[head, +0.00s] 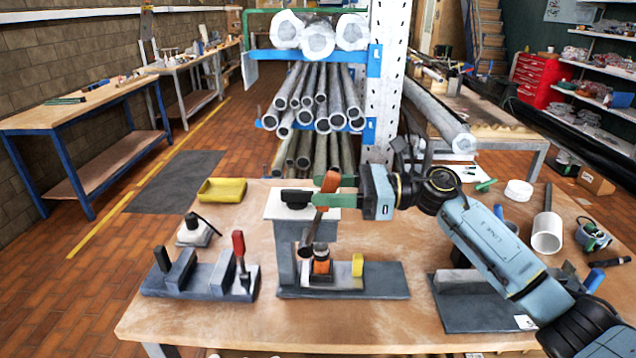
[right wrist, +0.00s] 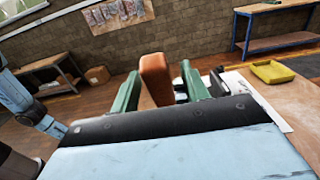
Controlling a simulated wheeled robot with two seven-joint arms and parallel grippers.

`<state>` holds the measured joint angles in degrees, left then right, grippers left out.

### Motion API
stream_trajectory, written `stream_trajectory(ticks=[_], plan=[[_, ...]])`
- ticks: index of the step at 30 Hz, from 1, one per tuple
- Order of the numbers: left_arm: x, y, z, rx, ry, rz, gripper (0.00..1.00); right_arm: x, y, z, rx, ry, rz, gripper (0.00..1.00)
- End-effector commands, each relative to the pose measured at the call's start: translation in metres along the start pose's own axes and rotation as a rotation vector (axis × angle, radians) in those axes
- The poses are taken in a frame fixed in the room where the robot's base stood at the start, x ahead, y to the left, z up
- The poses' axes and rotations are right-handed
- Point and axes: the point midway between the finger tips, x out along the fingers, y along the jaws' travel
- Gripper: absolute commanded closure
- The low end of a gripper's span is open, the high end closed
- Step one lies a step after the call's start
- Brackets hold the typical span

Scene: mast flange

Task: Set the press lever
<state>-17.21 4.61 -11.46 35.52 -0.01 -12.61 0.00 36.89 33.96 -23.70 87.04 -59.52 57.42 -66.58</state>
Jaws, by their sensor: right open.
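The press (head: 286,240) stands on a dark grey base plate in the middle of the workbench, with a white top plate. Its lever has an orange handle (head: 329,183) at the top and slopes down to a dark lower end in front of the press. My right gripper (head: 322,191) reaches in from the right at the handle's height. Its green fingers are open, and in the right wrist view the handle (right wrist: 156,78) stands between them, with a gap on the right side. Contact on the left side cannot be told. My left gripper is not in view.
A yellow block (head: 357,265) sits on the press base. A grey fixture with a red-handled clamp (head: 239,255) is to the left, and a dark plate (head: 470,312) is to the right. A yellow tray (head: 222,190) lies behind. The bench front is clear.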

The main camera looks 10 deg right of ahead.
Motion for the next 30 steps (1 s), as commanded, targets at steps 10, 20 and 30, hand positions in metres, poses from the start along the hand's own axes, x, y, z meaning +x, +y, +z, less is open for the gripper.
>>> stream_trajectory(ticks=[10, 20, 30], plan=[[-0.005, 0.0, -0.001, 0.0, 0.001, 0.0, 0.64, 0.02, 0.0, 0.0, 0.0, 0.0, -0.001, 0.55], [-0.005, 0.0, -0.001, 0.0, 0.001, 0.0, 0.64, 0.02, 0.0, 0.0, 0.001, 0.0, 0.0, 0.76], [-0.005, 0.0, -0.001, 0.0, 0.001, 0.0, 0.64, 0.02, 0.0, -0.001, 0.001, 0.0, -0.001, 1.0]])
